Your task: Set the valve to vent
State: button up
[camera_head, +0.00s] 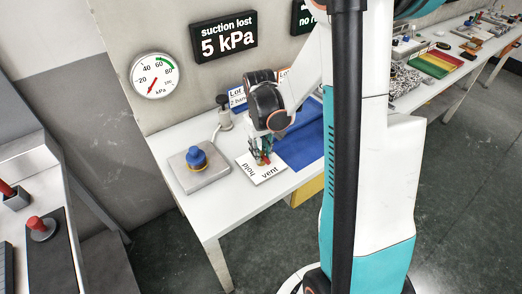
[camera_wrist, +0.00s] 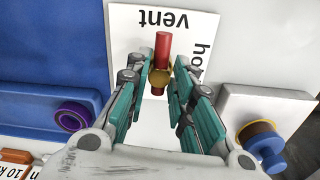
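The valve (camera_wrist: 160,76) has a brass hub and a red handle (camera_wrist: 163,48) on a white label plate (camera_wrist: 130,40). In the wrist view the handle's long end points up toward the upside-down word "vent" (camera_wrist: 162,20). The word "hold" (camera_wrist: 200,60) is to the right, partly hidden by a finger. My gripper (camera_wrist: 160,84) is open, its teal-padded fingers on either side of the hub, apart from it. In the head view my gripper (camera_head: 261,152) is over the plate (camera_head: 262,176) and mostly hides the valve.
A grey block with a blue-topped knob (camera_head: 196,158) stands left of the plate. A black fitting with a hose (camera_head: 224,112) stands behind. The wall display (camera_head: 223,38) reads "suction lost 5 kPa", beside a round gauge (camera_head: 155,75).

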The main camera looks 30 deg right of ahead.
jog(key=shift+o, duration=1)
jog(key=shift+r, duration=0.1)
notch_tip(320, 180, up, 12)
jog(key=shift+a, duration=0.1)
